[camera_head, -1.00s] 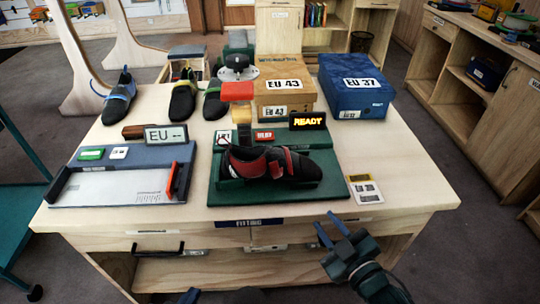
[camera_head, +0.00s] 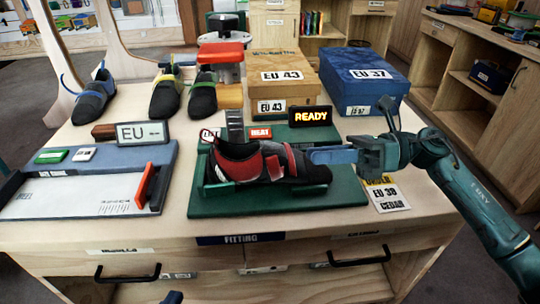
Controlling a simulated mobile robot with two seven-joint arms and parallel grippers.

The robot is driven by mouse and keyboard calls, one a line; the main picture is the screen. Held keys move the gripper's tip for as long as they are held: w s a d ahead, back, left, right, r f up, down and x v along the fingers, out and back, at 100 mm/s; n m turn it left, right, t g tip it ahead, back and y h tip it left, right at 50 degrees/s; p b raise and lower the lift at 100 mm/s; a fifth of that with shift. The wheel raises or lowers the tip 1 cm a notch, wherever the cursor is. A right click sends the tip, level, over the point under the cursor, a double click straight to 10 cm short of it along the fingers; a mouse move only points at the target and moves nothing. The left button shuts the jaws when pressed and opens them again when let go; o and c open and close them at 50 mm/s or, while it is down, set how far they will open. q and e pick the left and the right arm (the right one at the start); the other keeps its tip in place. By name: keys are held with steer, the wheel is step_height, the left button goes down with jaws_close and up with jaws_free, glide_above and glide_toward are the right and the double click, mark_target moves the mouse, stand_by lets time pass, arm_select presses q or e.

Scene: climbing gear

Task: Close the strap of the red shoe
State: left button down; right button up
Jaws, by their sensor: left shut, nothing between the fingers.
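The red and black shoe (camera_head: 240,166) lies on the green fitting stand on the table, toe to the right. Red strap bands (camera_head: 272,167) show across its middle; I cannot tell where the strap's free end lies. My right gripper (camera_head: 314,155) reaches in from the right with its blue fingers pointing left, at the upper front of the shoe, close to the strap. The fingers overlap in this view, so their gap and any contact are hidden. My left gripper (camera_head: 172,297) shows only as a small blue tip at the bottom edge, shut and empty, well away from the shoe.
A grey measuring board (camera_head: 90,201) is on the left. Other shoes (camera_head: 166,97) stand at the back left. An orange box (camera_head: 283,75) and a blue box (camera_head: 363,72) stand behind.

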mark_target(270, 158)
steer(key=a+p, duration=0.1)
steer(key=a, duration=0.8)
steer(key=shift+a, duration=0.3)
steer(key=shift+c, duration=0.4)
jaws_close()
stand_by(0.5)
